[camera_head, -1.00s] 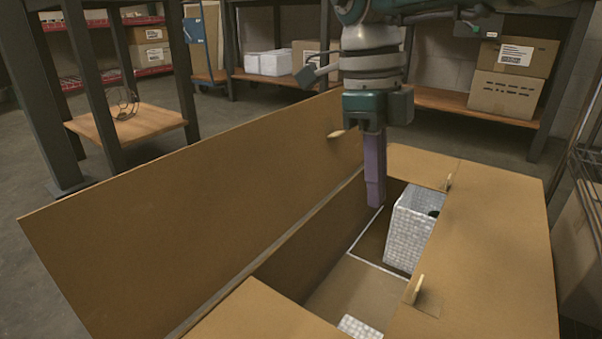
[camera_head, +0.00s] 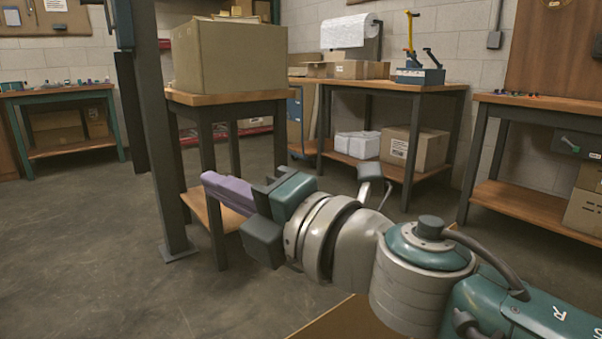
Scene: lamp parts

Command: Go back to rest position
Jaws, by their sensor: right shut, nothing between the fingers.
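My right arm comes in from the lower right and reaches toward the left. Its right gripper (camera_head: 226,190) has purple fingers, which are shut with nothing visible between them. The gripper is in the air in front of a small table's legs and lower shelf. My left gripper is out of view. A piece of cardboard (camera_head: 350,320), seemingly a flap of the open box, shows at the bottom edge under my arm. The rest of that box is out of view.
A closed cardboard box (camera_head: 230,58) stands on the small table (camera_head: 225,97) beside a dark post (camera_head: 150,130). A workbench (camera_head: 400,86) with a paper roll (camera_head: 349,31) stands behind. Another bench (camera_head: 540,108) is at the right. Open floor (camera_head: 80,250) lies at the left.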

